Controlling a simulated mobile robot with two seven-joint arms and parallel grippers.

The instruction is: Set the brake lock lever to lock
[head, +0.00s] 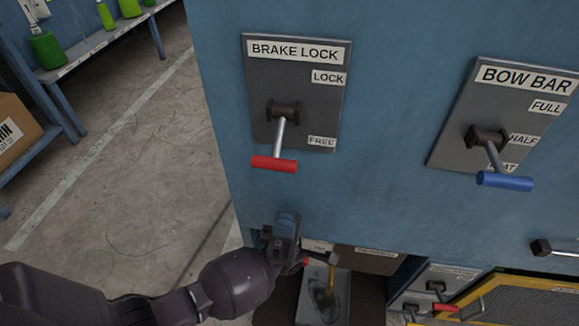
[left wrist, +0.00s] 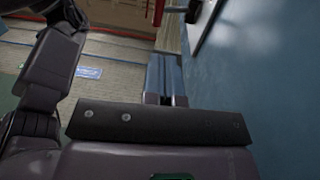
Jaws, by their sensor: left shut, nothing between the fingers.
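The brake lock lever (head: 274,164) has a red grip on a grey rod. It hangs down from a dark pivot on the grey brake lock panel (head: 262,95), on the blue wall. Its grip is low, below and left of the FREE label (head: 321,141); the LOCK label (head: 328,77) is higher up. My left gripper (head: 287,222) is below the red grip in the head view, apart from it, shut and empty. Its closed fingers also show in the left wrist view (left wrist: 165,80), beside the blue wall. My right gripper is not in view.
A bow bar panel with a blue-gripped lever (head: 505,181) is to the right. Below are smaller panels, another red-gripped lever (head: 446,307) and a yellow-framed mesh (head: 520,303). A shelf with green bottles (head: 107,15) and a cardboard box (head: 15,130) stand left, across bare floor.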

